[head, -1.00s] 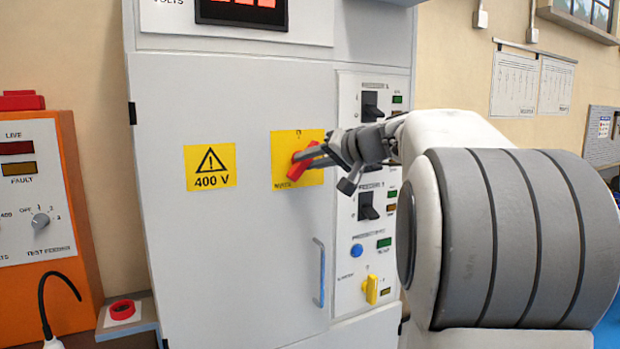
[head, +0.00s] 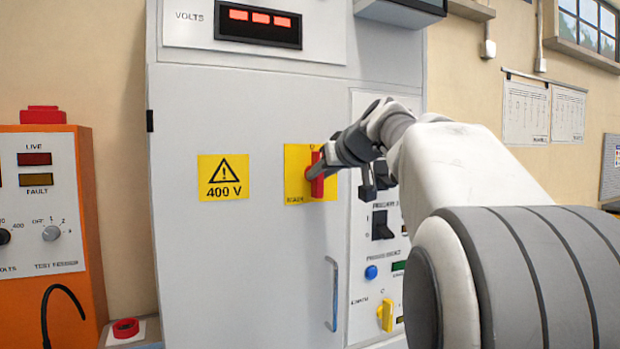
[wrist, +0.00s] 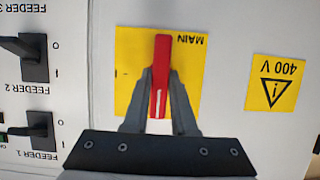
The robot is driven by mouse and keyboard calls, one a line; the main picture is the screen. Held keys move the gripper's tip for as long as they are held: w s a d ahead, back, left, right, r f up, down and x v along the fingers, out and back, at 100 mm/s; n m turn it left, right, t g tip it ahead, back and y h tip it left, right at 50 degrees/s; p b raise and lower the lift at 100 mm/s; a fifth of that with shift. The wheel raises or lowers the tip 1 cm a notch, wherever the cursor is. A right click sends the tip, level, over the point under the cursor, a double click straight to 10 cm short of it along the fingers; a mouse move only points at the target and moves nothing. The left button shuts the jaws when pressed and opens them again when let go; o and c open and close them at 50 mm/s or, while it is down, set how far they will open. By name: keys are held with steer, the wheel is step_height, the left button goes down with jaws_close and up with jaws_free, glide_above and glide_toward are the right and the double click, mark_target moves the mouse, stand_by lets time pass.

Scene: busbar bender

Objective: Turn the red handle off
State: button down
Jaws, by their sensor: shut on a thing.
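The red handle (head: 316,184) sits on a yellow plate (head: 296,190) on the grey cabinet door and stands about upright in the head view. In the wrist view, which is upside down, the red handle (wrist: 161,55) lies between both fingers, near the middle of the yellow plate (wrist: 189,75) marked MAIN. My gripper (wrist: 160,95) is shut on the handle, one finger on each side. In the head view my gripper (head: 322,168) comes from the right and covers part of the handle and plate.
A 400 V warning sign (head: 223,177) is left of the handle. Black feeder switches (head: 382,224), a blue button (head: 371,272) and a yellow knob (head: 386,314) are on the right panel. A door pull (head: 334,292) sits below.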

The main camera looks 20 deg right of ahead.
stand_by(0.5)
steer(key=c, duration=0.7)
jaws_free()
